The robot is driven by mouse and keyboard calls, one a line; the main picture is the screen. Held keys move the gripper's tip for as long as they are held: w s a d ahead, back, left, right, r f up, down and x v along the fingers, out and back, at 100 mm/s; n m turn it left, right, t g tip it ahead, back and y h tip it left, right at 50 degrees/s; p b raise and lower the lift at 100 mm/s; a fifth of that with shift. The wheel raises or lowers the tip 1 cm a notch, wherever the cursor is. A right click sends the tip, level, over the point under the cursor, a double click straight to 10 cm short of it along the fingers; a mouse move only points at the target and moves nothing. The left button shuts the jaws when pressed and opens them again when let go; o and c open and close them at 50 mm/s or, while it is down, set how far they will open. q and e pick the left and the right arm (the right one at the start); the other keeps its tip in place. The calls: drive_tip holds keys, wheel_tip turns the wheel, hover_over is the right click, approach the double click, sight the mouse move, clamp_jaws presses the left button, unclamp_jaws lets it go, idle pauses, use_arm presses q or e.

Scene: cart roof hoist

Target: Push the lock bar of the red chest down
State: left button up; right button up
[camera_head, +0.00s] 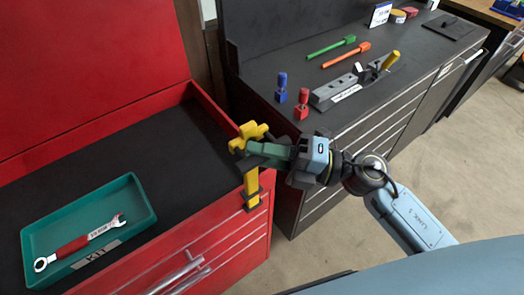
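The red chest (232,255) stands at the left with its lid raised. Its yellow lock bar (251,182) stands upright at the chest's right front corner, with a knobbed yellow top (248,134) above the rim and its lower end at a dark bracket (253,198). My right gripper (256,153) reaches in from the right and overlaps the bar just below its top. Its fingers hide part of the bar, and I cannot tell whether they touch it or how far apart they are. My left gripper is not in view.
A teal tray (140,187) with a red-handled wrench (80,245) lies on the chest's dark top. A dark cabinet (255,80) to the right carries a blue item (282,88), a red item (302,103), a grey block holder (335,92) and green and orange tools. Floor shows at the right.

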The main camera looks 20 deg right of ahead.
clamp_jaws()
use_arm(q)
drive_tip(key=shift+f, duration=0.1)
use_arm(e)
drive_tip(key=shift+f, duration=0.15)
use_arm(q)
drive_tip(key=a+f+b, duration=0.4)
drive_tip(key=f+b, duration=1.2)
drive_tip(key=b, duration=0.1)
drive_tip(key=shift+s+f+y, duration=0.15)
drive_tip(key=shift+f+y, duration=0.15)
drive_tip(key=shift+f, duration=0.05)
use_arm(e)
wheel_tip(320, 180, down, 23)
drive_tip(key=shift+f, duration=0.15)
